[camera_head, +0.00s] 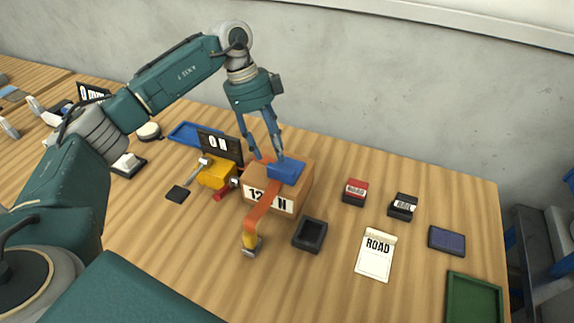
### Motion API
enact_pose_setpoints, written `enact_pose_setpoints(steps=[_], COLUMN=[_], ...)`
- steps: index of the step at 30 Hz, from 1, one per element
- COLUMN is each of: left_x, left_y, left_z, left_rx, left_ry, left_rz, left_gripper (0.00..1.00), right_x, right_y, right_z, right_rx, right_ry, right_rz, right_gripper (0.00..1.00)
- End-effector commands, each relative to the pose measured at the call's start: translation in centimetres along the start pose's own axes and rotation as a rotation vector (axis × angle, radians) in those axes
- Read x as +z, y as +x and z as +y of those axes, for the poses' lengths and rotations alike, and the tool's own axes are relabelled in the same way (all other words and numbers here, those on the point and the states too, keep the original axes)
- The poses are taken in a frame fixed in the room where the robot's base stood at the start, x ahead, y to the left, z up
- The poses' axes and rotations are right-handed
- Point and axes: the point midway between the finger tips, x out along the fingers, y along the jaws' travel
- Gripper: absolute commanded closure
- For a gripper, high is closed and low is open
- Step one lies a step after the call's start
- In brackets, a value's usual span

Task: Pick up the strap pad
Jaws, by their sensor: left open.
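A blue pad (286,170), which looks like the strap pad, lies on top of a brown box (303,188) with a white printed label. An orange strap (262,207) runs from the pad down the box's front to a yellow and metal end piece (251,240) on the table. My left gripper (268,156) is open and points down just above the far left edge of the box top, beside the pad. Its fingers look empty; I cannot tell whether a fingertip touches the pad. My right gripper is not in view.
Left of the box stand a yellow ratchet-like piece (216,174) and a dark sign (221,146). A black open tray (310,235), a red block (355,192), a black block (403,206), a ROAD card (375,262) and a green tray (473,302) lie to the right.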

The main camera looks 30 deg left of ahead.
Motion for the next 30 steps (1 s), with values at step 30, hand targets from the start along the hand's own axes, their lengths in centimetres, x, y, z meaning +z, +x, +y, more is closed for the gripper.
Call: enact_pose_setpoints(steps=[30], left_x=[0.1], left_y=[7.7], left_z=[0.3], left_rx=[-0.001], left_ry=[0.001], left_rz=[0.001], left_gripper=[0.73], right_x=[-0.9], right_y=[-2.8], right_z=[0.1], right_rx=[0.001], right_ry=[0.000], right_rz=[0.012], right_gripper=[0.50])
